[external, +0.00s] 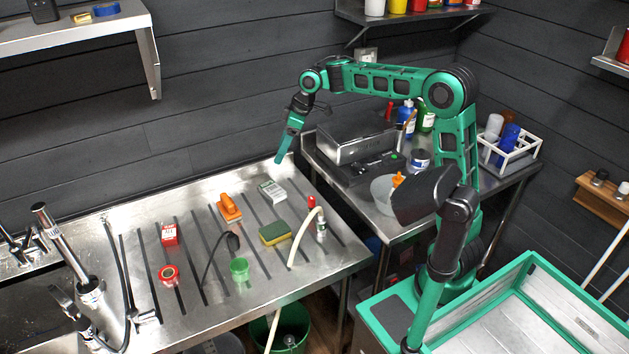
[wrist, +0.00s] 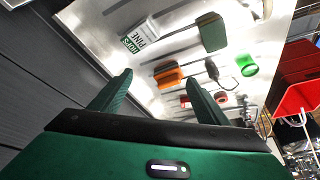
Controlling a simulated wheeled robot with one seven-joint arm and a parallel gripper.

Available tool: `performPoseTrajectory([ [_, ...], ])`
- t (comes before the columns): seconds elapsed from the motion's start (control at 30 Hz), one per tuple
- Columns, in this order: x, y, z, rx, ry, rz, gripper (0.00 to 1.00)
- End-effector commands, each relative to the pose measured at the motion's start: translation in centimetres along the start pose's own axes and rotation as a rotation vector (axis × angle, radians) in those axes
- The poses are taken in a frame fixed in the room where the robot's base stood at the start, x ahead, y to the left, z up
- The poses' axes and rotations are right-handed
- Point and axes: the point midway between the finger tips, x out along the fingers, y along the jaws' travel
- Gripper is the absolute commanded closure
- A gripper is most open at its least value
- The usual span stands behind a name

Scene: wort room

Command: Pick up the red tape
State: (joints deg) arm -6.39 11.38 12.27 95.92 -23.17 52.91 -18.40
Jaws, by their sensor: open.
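The red tape (external: 168,273), a small roll, lies flat on the steel drainboard (external: 205,311) at the left of the external view, below a red box (external: 169,235). In the wrist view the small red tape (wrist: 220,98) shows just right of the right finger, far off. My gripper (external: 280,159) is above the back edge of the drainboard, up and to the right of the tape and well apart from it. In the wrist view my gripper (wrist: 158,84) has its two fingers spread with nothing held between them.
A black cable lies between tape and cup. The faucet (external: 62,241) stands left.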

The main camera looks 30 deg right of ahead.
Motion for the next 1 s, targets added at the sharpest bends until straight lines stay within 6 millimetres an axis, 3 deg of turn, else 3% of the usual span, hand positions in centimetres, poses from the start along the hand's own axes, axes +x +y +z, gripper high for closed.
performPoseTrajectory([
  [0.03, 1.9, -1.5, -2.7, -0.07, 0.03, -0.045, 0.31],
  [0.2, 6.8, -7.9, -11.1, -0.296, 0.164, -0.196, 0.31],
  [0.4, 10.8, -16.6, -18.7, -0.51, 0.342, -0.379, 0.31],
  [0.6, 12.3, -22.5, -22.3, -0.621, 0.469, -0.499, 0.31],
  [1.0, 13.3, -28.8, -25.3, -0.717, 0.62, -0.634, 0.31],
])
